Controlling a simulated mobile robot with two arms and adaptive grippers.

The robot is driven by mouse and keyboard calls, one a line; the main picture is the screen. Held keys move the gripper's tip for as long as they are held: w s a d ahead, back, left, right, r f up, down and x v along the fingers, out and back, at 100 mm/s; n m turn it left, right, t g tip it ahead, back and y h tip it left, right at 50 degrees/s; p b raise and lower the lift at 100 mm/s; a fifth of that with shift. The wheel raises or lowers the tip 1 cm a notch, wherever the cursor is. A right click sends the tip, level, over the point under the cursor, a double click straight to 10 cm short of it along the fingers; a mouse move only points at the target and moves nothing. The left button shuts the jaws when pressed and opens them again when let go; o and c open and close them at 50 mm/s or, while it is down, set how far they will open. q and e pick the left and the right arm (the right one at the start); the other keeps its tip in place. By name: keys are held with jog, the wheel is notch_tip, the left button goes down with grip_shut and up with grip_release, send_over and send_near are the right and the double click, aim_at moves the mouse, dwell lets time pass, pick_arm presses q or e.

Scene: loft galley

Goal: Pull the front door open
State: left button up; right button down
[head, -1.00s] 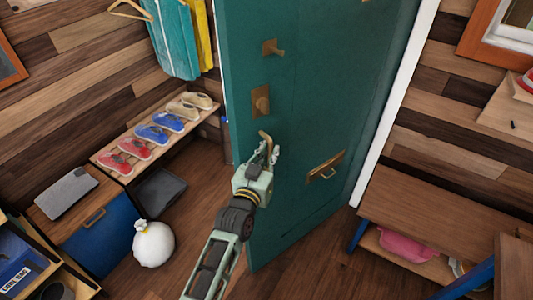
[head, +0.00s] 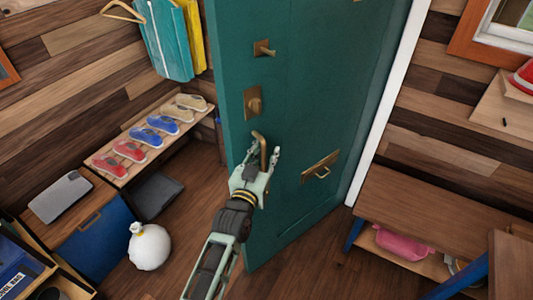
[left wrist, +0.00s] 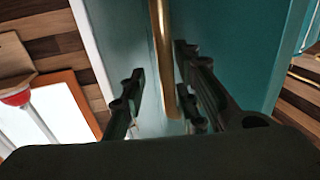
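The teal front door (head: 310,110) stands swung open into the room, its hinge side at the white frame on the right and its free edge on the left. Its brass lever handle (head: 263,152) sits low near the free edge. My left gripper (head: 266,146) is at this handle, with fingers spread on either side of it. In the left wrist view, the brass bar (left wrist: 162,60) runs between the open fingers (left wrist: 162,100), closer to the right-hand finger. I cannot tell whether it touches that finger. My right gripper is out of view.
A shoe bench (head: 125,172), a dark tray (head: 157,194) and a white bag (head: 149,246) are left of the door. A wooden bench (head: 420,215) stands to the right. The floor (head: 310,270) in front of the door is clear.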

pick_arm(q)
jog(key=shift+a+r, duration=0.1)
jog(key=shift+r, duration=0.3)
jog(key=shift+s+a+f, duration=0.1)
jog(key=shift+s+a, duration=0.15)
jog(key=shift+s, duration=0.25)
jog(key=v, duration=1.1)
jog(key=shift+f, duration=0.25)
jog(key=shift+d, duration=0.15)
